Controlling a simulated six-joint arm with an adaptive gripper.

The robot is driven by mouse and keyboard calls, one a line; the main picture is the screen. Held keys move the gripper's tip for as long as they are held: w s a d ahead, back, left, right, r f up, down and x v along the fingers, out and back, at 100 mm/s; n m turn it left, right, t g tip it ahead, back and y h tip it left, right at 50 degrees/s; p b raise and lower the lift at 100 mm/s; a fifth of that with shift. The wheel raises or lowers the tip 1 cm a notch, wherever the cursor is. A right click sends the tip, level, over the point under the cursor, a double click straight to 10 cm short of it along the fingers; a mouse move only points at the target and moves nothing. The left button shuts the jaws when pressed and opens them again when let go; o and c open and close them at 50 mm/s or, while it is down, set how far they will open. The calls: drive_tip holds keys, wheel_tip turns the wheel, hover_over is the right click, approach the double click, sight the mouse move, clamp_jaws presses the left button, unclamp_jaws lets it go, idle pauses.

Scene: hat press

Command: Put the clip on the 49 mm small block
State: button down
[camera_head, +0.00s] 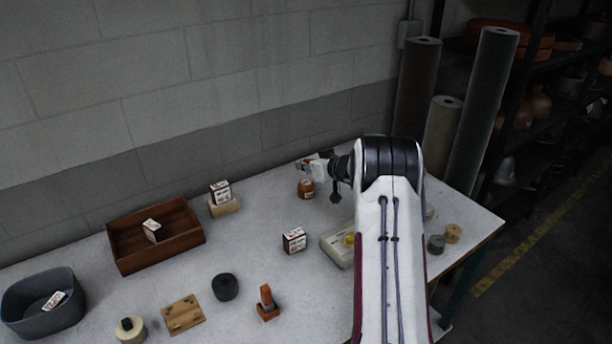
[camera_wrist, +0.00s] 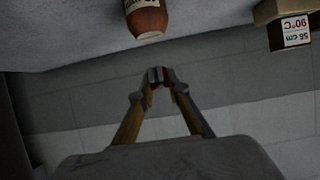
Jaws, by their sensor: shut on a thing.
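My gripper (camera_head: 308,166) is over the back of the table, near the wall. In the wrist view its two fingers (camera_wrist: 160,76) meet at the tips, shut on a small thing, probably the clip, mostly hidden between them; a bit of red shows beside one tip. A brown jar-like thing with a pale label (camera_head: 306,188) stands just below the gripper, apart from it; it also shows in the wrist view (camera_wrist: 147,18). I cannot read a 49 mm mark on any block. A small labelled block (camera_head: 293,240) stands mid-table.
A labelled box (camera_head: 220,188), reading 56 cm 90°C in the wrist view (camera_wrist: 291,32), sits on a cream block.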

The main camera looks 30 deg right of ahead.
sight(306, 182)
drive_tip(key=shift+f, duration=0.2)
drive_tip(key=shift+f, duration=1.8)
drive_tip(key=shift+f, duration=0.1)
drive_tip(key=c, duration=1.9)
unclamp_jaws()
drive_tip(key=shift+s, duration=0.1)
drive_tip(key=shift+s+r, duration=0.4)
drive_tip(key=shift+s, duration=0.05)
drive_tip(key=shift+v, duration=5.4)
